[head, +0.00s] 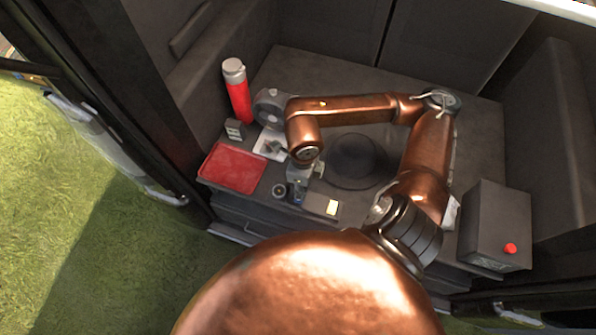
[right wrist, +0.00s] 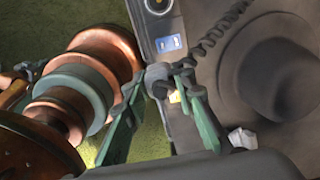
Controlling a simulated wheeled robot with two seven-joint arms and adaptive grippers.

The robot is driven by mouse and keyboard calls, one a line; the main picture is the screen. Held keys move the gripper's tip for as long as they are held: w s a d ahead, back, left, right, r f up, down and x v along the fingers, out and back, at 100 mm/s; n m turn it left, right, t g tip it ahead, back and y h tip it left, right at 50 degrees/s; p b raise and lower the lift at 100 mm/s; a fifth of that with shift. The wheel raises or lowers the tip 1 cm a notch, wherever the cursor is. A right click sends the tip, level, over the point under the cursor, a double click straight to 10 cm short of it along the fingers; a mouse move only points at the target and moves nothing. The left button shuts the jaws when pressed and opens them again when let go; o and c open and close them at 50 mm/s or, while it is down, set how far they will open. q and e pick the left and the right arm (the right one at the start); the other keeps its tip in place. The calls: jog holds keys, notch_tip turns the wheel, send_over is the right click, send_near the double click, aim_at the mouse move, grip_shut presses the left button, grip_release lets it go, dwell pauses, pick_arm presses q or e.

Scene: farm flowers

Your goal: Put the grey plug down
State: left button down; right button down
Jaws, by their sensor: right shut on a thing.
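The grey plug (right wrist: 157,76) is between the green fingertips of my right gripper (right wrist: 164,80) in the right wrist view. The gripper is shut on it. A dark coiled cable (right wrist: 213,37) runs nearby, toward the upper right. In the head view my right gripper (head: 299,186) hangs over the front edge of the dark counter, near a grey panel (head: 318,203) with a blue label. I cannot make out the plug there. Whether the plug touches the panel is unclear. My left gripper is not in view.
A red tray (head: 232,168) lies left of the gripper, with a red flask (head: 236,90) behind it. A small dark box (head: 235,129) stands near the flask. A round dark disc (head: 358,160) is on the counter to the right. A grey box (head: 496,225) with a red button is farther right.

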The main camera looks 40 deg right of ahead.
jog(key=w+d+f, duration=0.2)
jog(key=w+f, duration=0.1)
jog(key=w+d+f+b, duration=0.1)
jog(key=w+d+f, duration=0.2)
jog(key=w, duration=0.1)
jog(key=w+d+f+b, duration=0.1)
jog(key=w+d+f, duration=0.2)
jog(key=shift+w, duration=0.2)
jog(key=shift+w+d+f+b, duration=0.15)
jog(key=shift+w+f+b, duration=0.1)
jog(key=shift+f, duration=0.75)
jog(key=shift+w+d+f+b, duration=0.15)
jog(key=shift+f+b, duration=0.1)
jog(key=shift+f, duration=0.75)
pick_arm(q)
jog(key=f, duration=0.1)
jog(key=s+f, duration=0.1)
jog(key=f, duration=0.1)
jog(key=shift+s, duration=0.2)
pick_arm(e)
jog(key=shift+a, duration=0.1)
pick_arm(q)
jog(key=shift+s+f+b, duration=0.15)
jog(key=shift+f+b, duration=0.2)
jog(key=shift+b, duration=0.05)
pick_arm(e)
jog(key=shift+f, duration=0.6)
jog(key=c, duration=1.6)
grip_release()
